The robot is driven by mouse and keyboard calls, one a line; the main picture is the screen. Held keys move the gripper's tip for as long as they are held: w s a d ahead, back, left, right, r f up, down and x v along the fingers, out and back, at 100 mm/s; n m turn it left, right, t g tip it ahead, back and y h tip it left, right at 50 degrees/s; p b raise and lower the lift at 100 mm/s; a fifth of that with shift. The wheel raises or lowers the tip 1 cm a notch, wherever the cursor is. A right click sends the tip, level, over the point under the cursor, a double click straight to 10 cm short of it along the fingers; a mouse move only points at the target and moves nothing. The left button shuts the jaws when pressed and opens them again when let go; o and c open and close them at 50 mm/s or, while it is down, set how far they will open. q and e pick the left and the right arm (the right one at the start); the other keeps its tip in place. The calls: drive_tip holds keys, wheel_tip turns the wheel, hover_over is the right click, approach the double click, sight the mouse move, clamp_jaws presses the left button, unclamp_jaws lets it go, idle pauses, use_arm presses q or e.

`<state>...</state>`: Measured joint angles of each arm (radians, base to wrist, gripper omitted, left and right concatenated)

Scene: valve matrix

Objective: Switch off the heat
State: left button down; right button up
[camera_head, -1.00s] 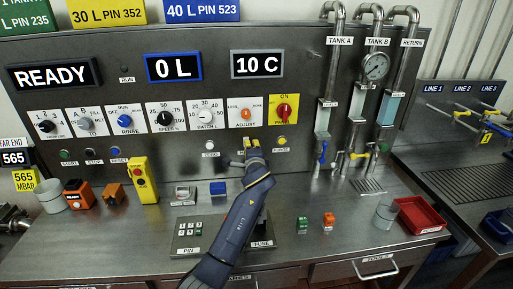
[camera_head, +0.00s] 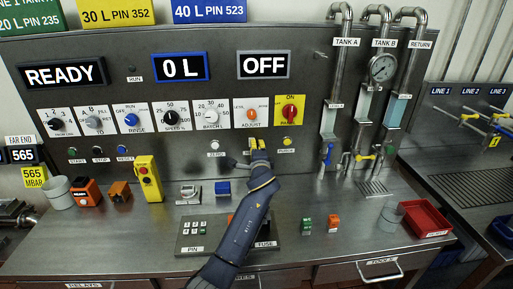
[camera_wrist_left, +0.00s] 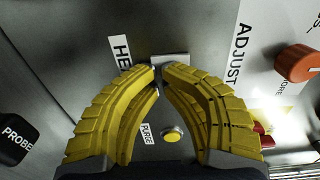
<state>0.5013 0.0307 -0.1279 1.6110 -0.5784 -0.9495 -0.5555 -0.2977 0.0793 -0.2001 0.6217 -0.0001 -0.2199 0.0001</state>
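The temperature display (camera_head: 264,65) on the panel reads OFF. The heat switch's pale plate (camera_wrist_left: 170,60) shows just beyond my left fingertips in the left wrist view, beside a partly covered label starting "HE". Its lever is not clearly visible. My left gripper (camera_head: 258,144) has yellow fingers and reaches up to the panel below the orange adjust knob (camera_head: 251,114). In the left wrist view the fingertips (camera_wrist_left: 158,71) come together at the switch plate, with nothing clearly held between them. My right gripper is not in view.
A yellow purge button (camera_wrist_left: 172,136) sits close to the fingers, and a dark probe knob (camera_wrist_left: 14,138) is at left. The red panel switch (camera_head: 289,112) is up and right. A keypad (camera_head: 195,228) lies on the bench near my forearm. Pipes and valves (camera_head: 360,150) stand to the right.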

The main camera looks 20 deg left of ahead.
use_arm(q)
drive_tip(key=shift+w, duration=0.1)
drive_tip(key=f+v, duration=0.1)
drive_tip(key=v, duration=1.3)
drive_tip(key=shift+f, duration=0.25)
